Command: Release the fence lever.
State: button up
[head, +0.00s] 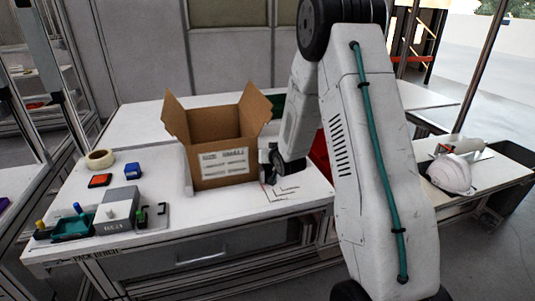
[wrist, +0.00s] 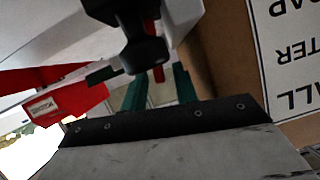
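In the wrist view, a black knob-like part (wrist: 140,48) with a narrow red piece (wrist: 158,73) beside it lies just past my gripper. It may be the fence lever, but I cannot tell for sure. My gripper (wrist: 160,88) shows two teal finger-like parts beyond a dark plate, with the red piece between or behind them. Whether they touch it is hidden. In the head view, my arm covers most of this area. Its end is low over the white table (head: 240,210), just right of the cardboard box, and the fingers do not show clearly.
An open cardboard box (head: 222,145) with a label stands close left of my gripper. A red bin-like thing (wrist: 70,97) is on the other side. Tape (head: 99,159), small blocks and a grey device (head: 115,212) sit at the table's left. A white helmet shell (head: 449,173) lies at right.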

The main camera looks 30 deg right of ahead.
jog(key=v, duration=0.7)
jog(key=shift+s+r, duration=0.15)
jog(key=shift+s, duration=0.2)
jog(key=shift+a, duration=0.1)
jog(key=s+a+r+n+g+y, duration=0.15)
jog(key=s+a+r+g, duration=0.45)
jog(key=s+a+r, duration=0.6)
jog(key=s+a+r+n+g, duration=0.1)
jog(key=s+a+r+g, duration=0.1)
jog(key=s, duration=1)
jog(key=s+a+r+n+g+y, duration=0.1)
jog(key=s+a+r+n+g, duration=0.1)
jog(key=s, duration=1.1)
jog(key=a+r+g, duration=0.1)
jog(key=a+g, duration=0.1)
jog(key=a, duration=0.1)
jog(key=shift+s+a+r, duration=0.2)
jog(key=shift+a, duration=0.05)
